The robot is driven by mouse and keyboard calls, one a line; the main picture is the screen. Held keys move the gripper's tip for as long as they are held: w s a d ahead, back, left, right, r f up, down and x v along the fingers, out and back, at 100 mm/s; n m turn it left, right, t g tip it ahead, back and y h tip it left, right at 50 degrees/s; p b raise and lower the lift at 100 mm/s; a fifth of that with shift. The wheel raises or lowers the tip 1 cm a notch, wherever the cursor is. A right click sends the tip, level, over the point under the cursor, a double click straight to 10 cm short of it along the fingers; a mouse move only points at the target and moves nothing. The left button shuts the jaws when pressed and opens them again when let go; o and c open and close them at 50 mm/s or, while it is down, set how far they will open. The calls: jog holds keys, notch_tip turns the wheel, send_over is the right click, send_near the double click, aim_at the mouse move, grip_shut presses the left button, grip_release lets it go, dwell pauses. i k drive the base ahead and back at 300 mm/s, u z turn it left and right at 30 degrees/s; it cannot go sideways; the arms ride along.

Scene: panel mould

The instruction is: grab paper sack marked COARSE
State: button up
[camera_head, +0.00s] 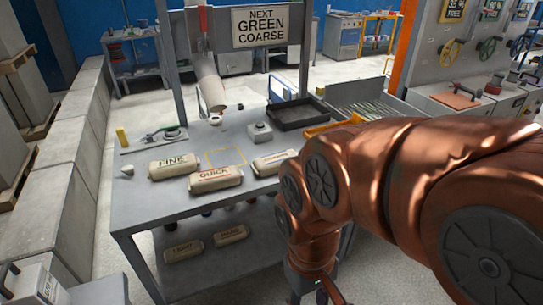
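Three pale paper sacks lie on the grey workbench (140,205). The left sack (174,167) is marked FINE and the front middle sack (215,180) is marked QUICK. The right sack (273,162) has a label too small to read surely; it may be COARSE. My copper arm passes in front of the bench's right side, close to the right sack in the picture. My gripper (318,292) hangs low at the bottom edge, in front of the bench and below its top. It is only partly in view, and its fingers cannot be made out clearly.
A sign (262,25) above the bench reads NEXT GREEN COARSE. Two more sacks lie on the lower shelf, the left one (184,248) and the right one (231,234). A dark tray (297,114) stands at the back right. A yellow outline (227,157) marks bare benchtop between the sacks.

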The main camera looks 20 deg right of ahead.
aim_at(263, 167)
jog(key=z, duration=2.3)
jog(key=i, duration=1.55)
jog(key=u, duration=3.65)
